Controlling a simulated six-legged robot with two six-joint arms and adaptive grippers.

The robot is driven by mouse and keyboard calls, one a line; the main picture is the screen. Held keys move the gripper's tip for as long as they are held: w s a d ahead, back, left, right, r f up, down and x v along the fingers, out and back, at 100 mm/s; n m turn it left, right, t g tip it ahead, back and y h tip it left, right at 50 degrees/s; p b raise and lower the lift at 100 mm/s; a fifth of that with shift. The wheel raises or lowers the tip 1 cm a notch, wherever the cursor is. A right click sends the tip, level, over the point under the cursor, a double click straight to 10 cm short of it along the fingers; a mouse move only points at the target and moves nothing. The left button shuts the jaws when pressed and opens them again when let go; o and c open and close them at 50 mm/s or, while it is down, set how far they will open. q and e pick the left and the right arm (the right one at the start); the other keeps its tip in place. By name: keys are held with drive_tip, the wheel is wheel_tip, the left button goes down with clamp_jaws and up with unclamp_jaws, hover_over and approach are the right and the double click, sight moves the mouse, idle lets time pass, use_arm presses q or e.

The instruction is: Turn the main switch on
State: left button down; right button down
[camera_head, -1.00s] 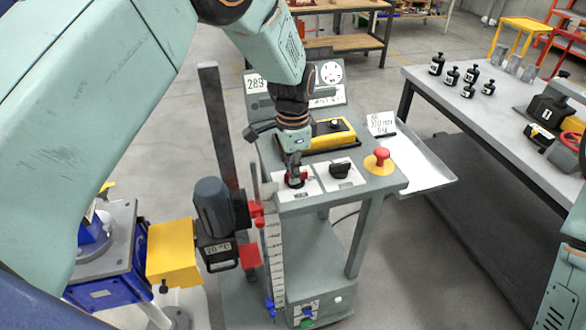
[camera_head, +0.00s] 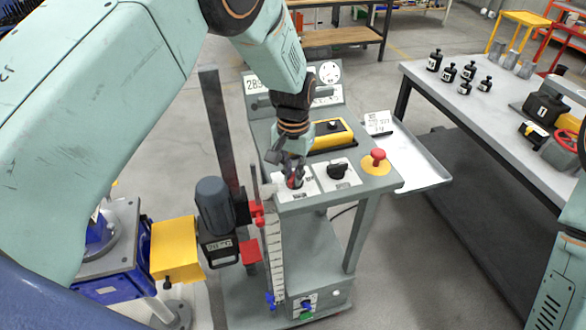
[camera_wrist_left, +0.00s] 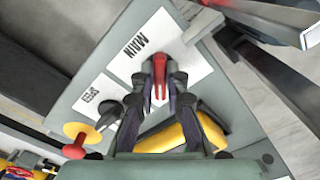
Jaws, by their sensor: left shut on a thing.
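The main switch is a red knob (camera_wrist_left: 159,77) on a white plate marked MAIN (camera_wrist_left: 147,45) in the left wrist view. In the head view the red knob (camera_head: 295,182) shows at the front left of the grey console top (camera_head: 300,205), partly hidden by the gripper. My left gripper (camera_head: 293,178) reaches down onto it from above. In the left wrist view the left gripper (camera_wrist_left: 159,92) has a finger on each side of the red knob and is shut on it. My right gripper is not in view.
A black selector knob (camera_head: 338,170) and a red mushroom button (camera_head: 377,157) stand to the right on the console. A yellow box (camera_head: 332,136) lies behind. A dark motor unit (camera_head: 214,205) stands at the left, and a bench (camera_head: 440,95) with black weights at the right.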

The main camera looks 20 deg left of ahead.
use_arm(q)
drive_tip(key=n, duration=0.4)
drive_tip(key=shift+d+n, duration=0.15)
drive_tip(key=shift+n, duration=0.15)
drive_tip(key=shift+d+n, duration=0.15)
drive_tip(key=shift+n, duration=1.65)
drive_tip(key=c, duration=1.4)
unclamp_jaws()
drive_tip(key=shift+o, duration=0.2)
drive_tip(key=shift+r, duration=0.1)
